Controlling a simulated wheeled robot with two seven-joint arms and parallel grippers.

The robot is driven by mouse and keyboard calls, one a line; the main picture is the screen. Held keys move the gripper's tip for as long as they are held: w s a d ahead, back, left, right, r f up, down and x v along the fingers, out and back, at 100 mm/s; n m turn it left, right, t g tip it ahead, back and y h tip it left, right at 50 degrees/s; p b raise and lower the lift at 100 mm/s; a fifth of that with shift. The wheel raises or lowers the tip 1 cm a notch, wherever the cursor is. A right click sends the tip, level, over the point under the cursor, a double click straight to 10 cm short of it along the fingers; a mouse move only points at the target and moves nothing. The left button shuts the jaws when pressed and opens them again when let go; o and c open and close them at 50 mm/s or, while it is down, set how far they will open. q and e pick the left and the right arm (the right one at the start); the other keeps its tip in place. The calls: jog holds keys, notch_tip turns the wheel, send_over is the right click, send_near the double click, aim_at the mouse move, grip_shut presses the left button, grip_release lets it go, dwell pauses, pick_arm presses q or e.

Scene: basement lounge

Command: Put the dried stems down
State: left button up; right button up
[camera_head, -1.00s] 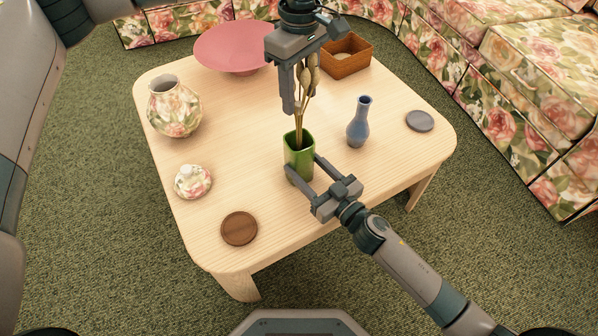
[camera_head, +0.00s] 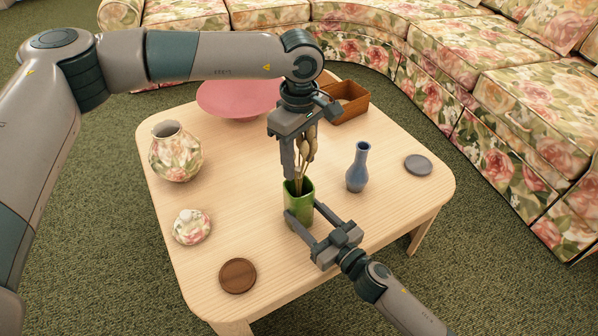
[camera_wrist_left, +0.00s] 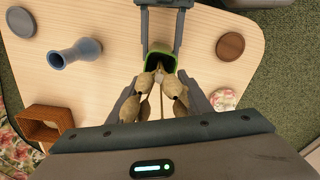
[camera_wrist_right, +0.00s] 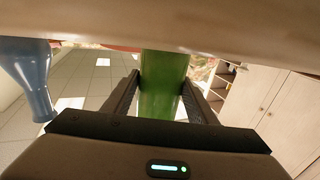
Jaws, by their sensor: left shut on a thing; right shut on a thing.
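The dried stems (camera_head: 308,146), with pale brown pods, stand upright with their lower ends inside the mouth of the green vase (camera_head: 300,205). My left gripper (camera_head: 299,166) is shut on the stems from above, its tips just over the vase rim. The pods also show between its fingers in the left wrist view (camera_wrist_left: 151,92). My right gripper (camera_head: 305,212) is shut on the vase from the near side, and the vase shows between its fingers in the right wrist view (camera_wrist_right: 163,85). The stem ends inside the vase are hidden.
On the wooden table (camera_head: 215,235) are a blue vase (camera_head: 358,170), a grey disc (camera_head: 418,165), a brown disc (camera_head: 238,276), a floral vase (camera_head: 175,155), a small floral pot (camera_head: 192,228), a pink bowl (camera_head: 235,98) and a brown box (camera_head: 350,103). A floral sofa (camera_head: 480,90) curves behind.

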aim_at(299, 173)
pick_arm(q)
jog(key=shift+f, duration=2.3)
jog(key=o, duration=1)
jog(key=shift+f, duration=0.15)
notch_tip(299, 173, up, 12)
jog(key=shift+r, duration=0.2)
jog(key=shift+f, duration=0.1)
